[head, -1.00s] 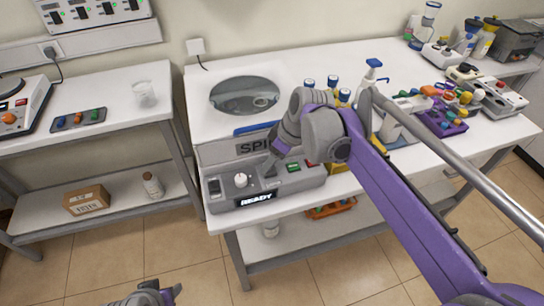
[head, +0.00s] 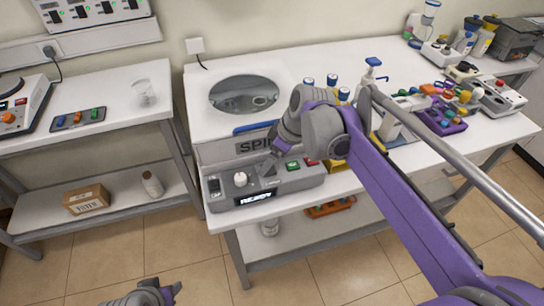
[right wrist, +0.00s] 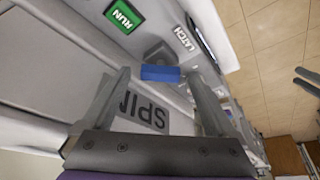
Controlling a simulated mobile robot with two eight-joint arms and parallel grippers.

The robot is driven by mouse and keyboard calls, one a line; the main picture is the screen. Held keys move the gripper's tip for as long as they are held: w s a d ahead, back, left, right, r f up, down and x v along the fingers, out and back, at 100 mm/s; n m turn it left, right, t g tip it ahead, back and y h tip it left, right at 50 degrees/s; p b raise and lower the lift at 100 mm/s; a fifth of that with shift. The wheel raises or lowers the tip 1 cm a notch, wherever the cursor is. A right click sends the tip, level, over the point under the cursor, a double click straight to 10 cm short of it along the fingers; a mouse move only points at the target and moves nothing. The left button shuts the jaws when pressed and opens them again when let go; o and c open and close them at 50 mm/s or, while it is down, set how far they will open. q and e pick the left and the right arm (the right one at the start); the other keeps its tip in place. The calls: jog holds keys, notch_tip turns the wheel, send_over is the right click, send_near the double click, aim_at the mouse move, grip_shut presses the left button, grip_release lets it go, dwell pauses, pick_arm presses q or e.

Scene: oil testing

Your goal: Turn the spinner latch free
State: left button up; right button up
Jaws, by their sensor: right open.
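The spinner (head: 210,130) is a white machine with a round window in its lid and a grey front panel. Its latch, a blue tab (right wrist: 160,73) on a dark base, shows in the right wrist view beside the "LATCH" label (right wrist: 187,39). My right gripper (right wrist: 158,78) is open, with one finger on each side of the blue tab; I cannot tell whether either touches it. In the head view the right gripper (head: 274,150) is at the panel front and hides the latch. My left gripper (head: 166,293) is low at the bottom edge, away from the spinner.
The panel has a white knob (head: 240,179), a green RUN button (head: 293,165) and a lit READY display (head: 256,198). A side table (head: 100,125) is at left, with floor between.

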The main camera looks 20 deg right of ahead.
jog(key=p+v, duration=0.1)
jog(key=v, duration=1)
jog(key=shift+w+a, duration=0.1)
